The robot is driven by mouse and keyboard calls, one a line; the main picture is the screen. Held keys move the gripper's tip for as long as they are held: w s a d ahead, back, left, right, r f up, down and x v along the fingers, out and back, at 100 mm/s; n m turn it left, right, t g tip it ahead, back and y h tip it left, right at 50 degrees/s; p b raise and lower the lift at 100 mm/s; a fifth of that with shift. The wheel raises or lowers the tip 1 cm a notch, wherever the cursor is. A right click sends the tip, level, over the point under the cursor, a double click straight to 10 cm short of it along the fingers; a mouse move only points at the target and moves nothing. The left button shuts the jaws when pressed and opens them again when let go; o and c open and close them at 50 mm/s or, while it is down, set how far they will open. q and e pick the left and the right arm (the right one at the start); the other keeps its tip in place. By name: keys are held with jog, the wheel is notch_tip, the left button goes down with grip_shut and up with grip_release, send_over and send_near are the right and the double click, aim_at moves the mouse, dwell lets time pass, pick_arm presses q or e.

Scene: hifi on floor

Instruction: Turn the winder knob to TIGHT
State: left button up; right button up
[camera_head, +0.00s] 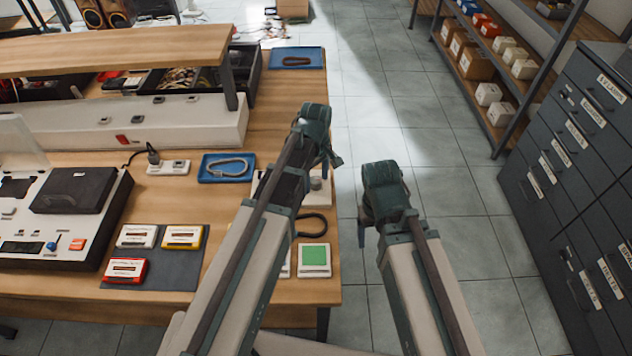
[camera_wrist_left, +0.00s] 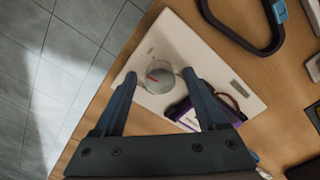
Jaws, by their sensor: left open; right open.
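The winder (camera_wrist_left: 215,65) is a white plate near the table's right edge. Its round grey knob (camera_wrist_left: 158,78) carries a red mark. A purple-labelled cassette (camera_wrist_left: 190,113) is beside the knob, partly covered by my finger. In the head view the knob (camera_head: 316,183) shows just right of my left forearm, which hides much of the winder. My left gripper (camera_wrist_left: 160,74) is open, with its fingertips on either side of the knob in the wrist view; I cannot tell whether they touch it. My right gripper (camera_head: 362,228) is open and empty over the floor, right of the table.
A black belt loop (camera_wrist_left: 243,44) lies near the winder. Blue trays (camera_head: 227,168) and cassettes (camera_head: 183,237) on a dark mat lie to the left. A drawer cabinet (camera_head: 575,170) stands far right. The floor (camera_head: 440,140) between is clear.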

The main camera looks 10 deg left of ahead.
pick_arm(q)
grip_shut()
dwell(0.3)
jog(key=shift+m, duration=0.3)
jog(key=m, duration=0.3)
jog(key=shift+m, duration=0.4)
jog(key=m, duration=0.3)
jog(key=shift+m, duration=0.3)
jog(key=m, duration=0.4)
jog(key=shift+m, duration=1.8)
